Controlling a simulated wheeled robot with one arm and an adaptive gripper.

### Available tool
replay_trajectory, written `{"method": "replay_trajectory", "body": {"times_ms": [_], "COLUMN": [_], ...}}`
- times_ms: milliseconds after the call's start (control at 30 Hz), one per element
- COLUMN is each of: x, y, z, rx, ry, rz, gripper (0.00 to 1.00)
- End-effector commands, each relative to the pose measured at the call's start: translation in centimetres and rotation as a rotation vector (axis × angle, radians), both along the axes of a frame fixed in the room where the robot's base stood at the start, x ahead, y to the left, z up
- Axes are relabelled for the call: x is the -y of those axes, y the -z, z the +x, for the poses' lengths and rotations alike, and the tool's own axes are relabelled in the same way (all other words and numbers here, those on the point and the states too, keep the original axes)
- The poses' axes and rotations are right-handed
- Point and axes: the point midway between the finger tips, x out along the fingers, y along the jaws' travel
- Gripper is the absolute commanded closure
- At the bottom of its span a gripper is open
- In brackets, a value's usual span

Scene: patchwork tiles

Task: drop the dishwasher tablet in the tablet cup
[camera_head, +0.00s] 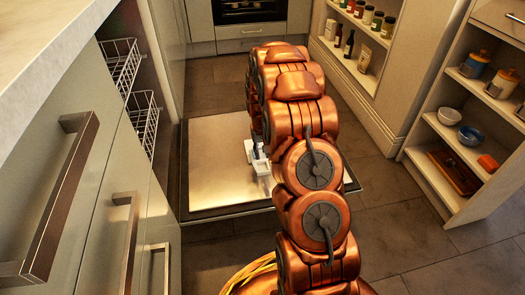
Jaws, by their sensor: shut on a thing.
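The dishwasher door (215,150) lies open and flat, with a bare metal inner face. A small pale box-like piece, which looks like the tablet cup (265,182), stands on the door's right part, partly hidden by my arm. Just above it is a small white and blue piece, which looks like the dishwasher tablet (249,150). My gripper (257,146) is mostly hidden behind my copper arm; what shows is small and is shut on the tablet. I cannot tell whether the tablet touches the cup.
White wire racks (144,120) show in the open cabinet at left, beside cabinet fronts with bar handles (62,190). A pale worktop (50,40) is above them. Shelves (455,135) with jars, bowls and a tray stand at right. Tiled floor (395,205) is clear between door and shelves.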

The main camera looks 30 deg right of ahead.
Motion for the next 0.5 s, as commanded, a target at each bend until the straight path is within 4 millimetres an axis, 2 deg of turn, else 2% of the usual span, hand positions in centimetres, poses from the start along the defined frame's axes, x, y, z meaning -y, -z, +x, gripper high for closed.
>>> {"method": "replay_trajectory", "body": {"times_ms": [500], "x": [0.0], "y": [2.8], "z": [-0.1], "rx": [-0.002], "ry": [0.000], "rz": [0.001], "gripper": [0.92]}}
